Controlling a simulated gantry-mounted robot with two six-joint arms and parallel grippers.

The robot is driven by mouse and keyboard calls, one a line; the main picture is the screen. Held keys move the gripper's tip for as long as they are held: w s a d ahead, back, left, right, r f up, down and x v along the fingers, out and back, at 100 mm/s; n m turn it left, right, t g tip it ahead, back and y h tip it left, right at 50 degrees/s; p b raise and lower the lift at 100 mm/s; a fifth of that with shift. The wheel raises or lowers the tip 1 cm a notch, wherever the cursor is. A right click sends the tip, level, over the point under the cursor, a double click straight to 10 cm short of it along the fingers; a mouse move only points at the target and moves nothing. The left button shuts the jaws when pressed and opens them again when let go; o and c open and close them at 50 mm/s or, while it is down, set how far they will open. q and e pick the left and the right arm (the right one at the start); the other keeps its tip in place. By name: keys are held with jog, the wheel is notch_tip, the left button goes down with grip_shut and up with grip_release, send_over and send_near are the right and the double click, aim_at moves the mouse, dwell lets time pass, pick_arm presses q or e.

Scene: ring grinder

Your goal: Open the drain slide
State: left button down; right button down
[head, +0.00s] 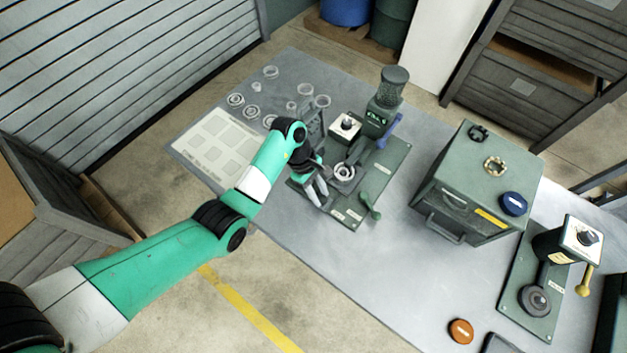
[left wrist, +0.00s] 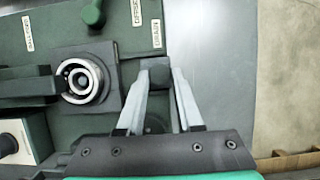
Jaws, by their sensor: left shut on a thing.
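The ring grinder (head: 382,163) stands on a dark green baseplate on the table. In the left wrist view its round metal ring seat (left wrist: 82,80) is left of my fingers. The drain slide (left wrist: 159,74) shows there as a dark block or knob beside the DRAIN label, at the baseplate's edge. My left gripper (head: 318,192) reaches down at the grinder's near left edge. In the left wrist view its two pale fingers (left wrist: 159,88) stand on either side of the dark knob and are shut on it. The fingers partly hide the slide. My right gripper is not in view.
A green ball-ended lever (head: 373,211) is right of my left gripper. A grey-green box (head: 478,185) with a front handle stands to the right. A second station (head: 545,275) is at the far right.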

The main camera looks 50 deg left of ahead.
pick_arm(q)
jog(key=c, duration=0.6)
grip_release()
jog(key=shift+o, duration=0.2)
jog(key=p+v, duration=0.5)
jog(key=v, duration=0.6)
jog(key=shift+r, duration=0.4)
